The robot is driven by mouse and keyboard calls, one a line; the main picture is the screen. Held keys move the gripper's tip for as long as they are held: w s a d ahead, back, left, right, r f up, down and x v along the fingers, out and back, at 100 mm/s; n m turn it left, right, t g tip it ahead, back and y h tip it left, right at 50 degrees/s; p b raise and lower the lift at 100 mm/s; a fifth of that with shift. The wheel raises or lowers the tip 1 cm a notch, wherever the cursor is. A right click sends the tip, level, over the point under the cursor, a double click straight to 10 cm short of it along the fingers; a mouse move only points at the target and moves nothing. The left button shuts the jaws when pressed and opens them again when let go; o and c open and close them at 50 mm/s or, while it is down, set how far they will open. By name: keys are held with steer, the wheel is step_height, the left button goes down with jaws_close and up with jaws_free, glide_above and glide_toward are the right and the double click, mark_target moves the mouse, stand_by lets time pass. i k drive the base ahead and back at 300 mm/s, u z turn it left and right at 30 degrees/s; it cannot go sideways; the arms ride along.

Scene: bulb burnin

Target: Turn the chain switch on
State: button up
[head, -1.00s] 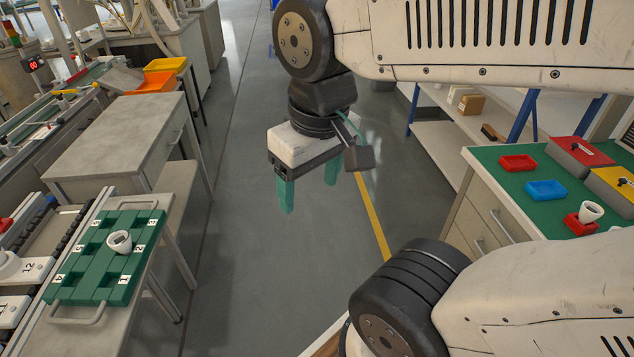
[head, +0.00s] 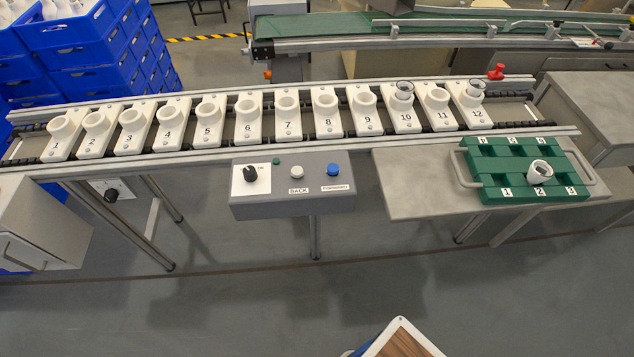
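A grey control box (head: 292,187) hangs at the front of the conveyor. It carries a black rotary knob (head: 250,174) on a white plate with small, partly legible marking. I take this knob as the chain switch, but no readable label names it so. The pointer direction of the knob is too small to tell for sure. My gripper is not in view now.
The conveyor (head: 205,157) holds numbered white sockets 1 to 12; 10 and 12 hold clear-topped pieces. A green tray (head: 492,168) with one white piece (head: 539,172) rests on a side table (head: 405,190). Another dark knob (head: 111,195) sits below left.

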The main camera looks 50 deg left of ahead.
mark_target(250, 172)
steer(key=u, duration=0.2)
steer(key=i, duration=0.35)
steer(key=u, duration=2.15)
